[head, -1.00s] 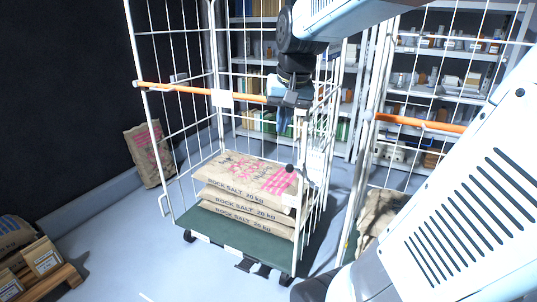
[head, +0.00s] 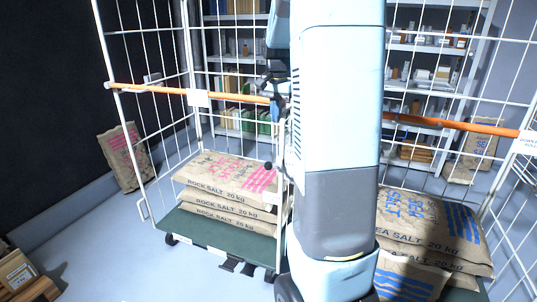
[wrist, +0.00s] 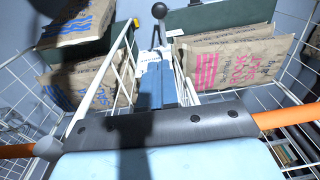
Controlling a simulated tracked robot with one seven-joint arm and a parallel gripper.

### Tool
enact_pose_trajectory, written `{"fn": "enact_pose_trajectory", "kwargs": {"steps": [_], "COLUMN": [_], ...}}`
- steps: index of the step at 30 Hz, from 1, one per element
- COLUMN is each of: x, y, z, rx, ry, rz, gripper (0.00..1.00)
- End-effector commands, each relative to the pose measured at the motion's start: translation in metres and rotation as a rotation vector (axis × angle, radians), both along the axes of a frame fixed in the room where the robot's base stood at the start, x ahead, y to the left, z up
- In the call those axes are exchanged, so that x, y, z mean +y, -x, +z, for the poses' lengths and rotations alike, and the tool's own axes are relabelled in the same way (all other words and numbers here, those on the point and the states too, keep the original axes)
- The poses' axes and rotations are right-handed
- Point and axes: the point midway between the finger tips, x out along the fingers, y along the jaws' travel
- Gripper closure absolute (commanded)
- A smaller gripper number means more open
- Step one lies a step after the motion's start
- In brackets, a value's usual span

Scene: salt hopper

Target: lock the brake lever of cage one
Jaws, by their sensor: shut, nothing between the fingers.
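The brake lever has a black ball knob (head: 268,166) and stands at the right front post of the left cage (head: 192,82), which holds rock salt sacks (head: 228,172). In the wrist view, a black knob (wrist: 159,10) on a thin stalk shows at the top, beyond my fingertips. My gripper (head: 277,110) is shut and empty, at about the height of the orange bar and above the knob in the head view. Its blue fingers (wrist: 156,85) point toward the lever in the wrist view, apart from it. I cannot read a cage number.
An orange bar (head: 150,88) crosses the left cage's front. A second cage with sea salt sacks (head: 430,228) stands close on the right, partly behind my arm. Shelves stand behind. Floor at the front left (head: 110,240) is clear; a pallet (head: 38,288) is at the lower left.

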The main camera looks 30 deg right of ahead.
Motion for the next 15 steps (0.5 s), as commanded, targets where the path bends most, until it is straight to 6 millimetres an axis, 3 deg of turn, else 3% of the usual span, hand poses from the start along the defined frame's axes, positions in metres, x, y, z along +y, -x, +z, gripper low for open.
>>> {"fn": "enact_pose_trajectory", "kwargs": {"steps": [8,15], "x": [0.0,0.0], "y": [0.0,0.0], "z": [-0.001,-0.026], "rx": [0.0,0.003], "ry": [0.0,-0.001], "rz": [0.001,0.001], "gripper": [1.0,1.0]}}
